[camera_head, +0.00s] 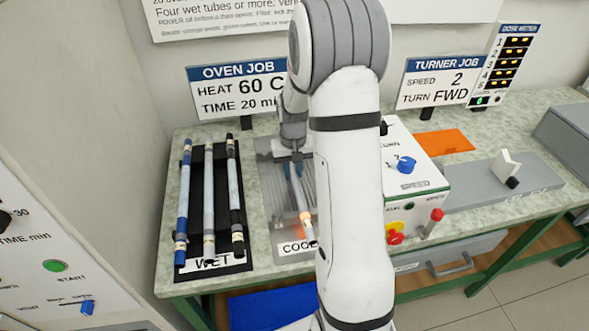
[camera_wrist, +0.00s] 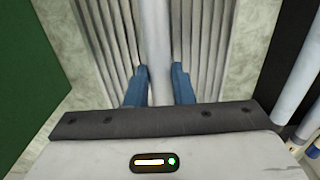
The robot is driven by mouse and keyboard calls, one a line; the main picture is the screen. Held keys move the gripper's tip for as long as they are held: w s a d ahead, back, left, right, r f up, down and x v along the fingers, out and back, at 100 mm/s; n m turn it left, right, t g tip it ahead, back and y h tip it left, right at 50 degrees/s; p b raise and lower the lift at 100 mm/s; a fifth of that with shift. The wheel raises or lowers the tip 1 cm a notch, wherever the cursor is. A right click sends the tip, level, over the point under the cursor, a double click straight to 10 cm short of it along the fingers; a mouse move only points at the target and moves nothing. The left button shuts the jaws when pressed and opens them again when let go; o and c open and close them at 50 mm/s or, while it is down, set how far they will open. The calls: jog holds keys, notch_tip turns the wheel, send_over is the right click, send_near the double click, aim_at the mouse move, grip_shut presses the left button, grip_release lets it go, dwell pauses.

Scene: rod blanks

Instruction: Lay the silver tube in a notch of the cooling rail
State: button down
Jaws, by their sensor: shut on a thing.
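My gripper (camera_head: 294,165) is over the cooling rail and shut on a pale silver-grey tube. The tube (camera_head: 299,195) shows below it in the head view, with an orange glow near its lower end. In the wrist view the tube (camera_wrist: 155,30) runs between the two blue fingers (camera_wrist: 160,72), roughly along the rail's grooves. The grey ribbed cooling rail (camera_head: 270,190) lies beneath; its ribs (camera_wrist: 205,40) show on both sides of the tube. I cannot tell whether the tube touches a notch. My arm hides the rail's right part.
Left of the rail, a black WET rack (camera_head: 222,225) holds three tubes with blue, grey and black ends. A white control box (camera_head: 410,170) with knobs stands right of my arm. An orange mat (camera_head: 447,142) lies behind it. A blue bin (camera_head: 265,305) is below the bench.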

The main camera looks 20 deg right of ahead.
aim_at(293, 172)
jog(key=shift+f, duration=0.2)
jog(key=c, duration=1.3)
grip_release()
jog(key=shift+r, duration=0.1)
jog(key=shift+o, duration=0.2)
notch_tip(293, 172, up, 12)
jog(key=s+a+r+n+t, duration=0.1)
jog(key=s+a, duration=0.4)
jog(key=s, duration=0.6)
jog(key=s+a+r+n+t, duration=0.1)
jog(key=s+a+r, duration=0.2)
jog(key=s, duration=0.8)
jog(key=shift+s+a+r+t, duration=0.3)
jog(key=shift+s+a+r, duration=0.1)
jog(key=shift+a, duration=0.85)
jog(key=shift+f, duration=0.1)
